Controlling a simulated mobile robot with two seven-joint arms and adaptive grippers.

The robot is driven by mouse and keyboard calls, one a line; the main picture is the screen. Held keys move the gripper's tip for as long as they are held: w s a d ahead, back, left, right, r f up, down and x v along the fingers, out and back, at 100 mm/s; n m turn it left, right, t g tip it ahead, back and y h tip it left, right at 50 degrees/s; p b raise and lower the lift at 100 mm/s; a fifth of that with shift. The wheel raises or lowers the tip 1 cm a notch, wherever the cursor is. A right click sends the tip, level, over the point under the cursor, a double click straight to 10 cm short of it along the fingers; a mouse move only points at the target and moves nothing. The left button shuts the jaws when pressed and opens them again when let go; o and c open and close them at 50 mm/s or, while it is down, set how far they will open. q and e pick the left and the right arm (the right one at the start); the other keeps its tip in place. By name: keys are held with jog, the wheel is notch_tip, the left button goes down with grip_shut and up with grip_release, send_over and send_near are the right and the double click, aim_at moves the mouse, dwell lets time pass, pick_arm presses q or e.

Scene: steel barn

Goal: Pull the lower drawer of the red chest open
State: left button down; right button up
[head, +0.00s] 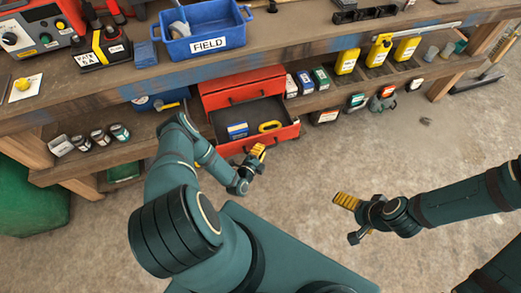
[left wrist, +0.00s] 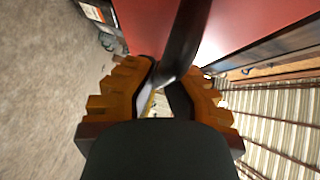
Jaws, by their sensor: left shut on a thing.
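The red chest (head: 240,82) stands on the lower shelf of the bench. Its upper drawer (head: 245,95) is shut. Its lower drawer (head: 285,134) is pulled out, and its inside shows a blue-and-white box (head: 238,130) and a yellow ring-shaped thing (head: 270,126). My left gripper (head: 258,151) is at the front of the lower drawer. In the left wrist view its orange fingers are shut on the dark drawer handle (left wrist: 185,40), with the red drawer front (left wrist: 240,20) beyond. My right gripper (head: 346,202) is over the floor, apart from the chest; its finger gap is unclear.
Small boxes (head: 320,78) and yellow bottles (head: 347,61) stand right of the chest. Jars (head: 100,137) stand to the left. A blue bin (head: 204,28) marked FIELD is on the benchtop above. The concrete floor (head: 400,150) in front is open.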

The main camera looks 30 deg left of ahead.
pick_arm(q)
jog(key=shift+d, duration=0.2)
jog(key=c, duration=1)
grip_release()
jog(key=shift+w, duration=0.1)
jog(key=shift+a, duration=0.1)
jog(key=s+r, duration=0.1)
jog(key=s, duration=1.1)
jog(key=shift+d+r, duration=0.35)
jog(key=shift+d, duration=0.1)
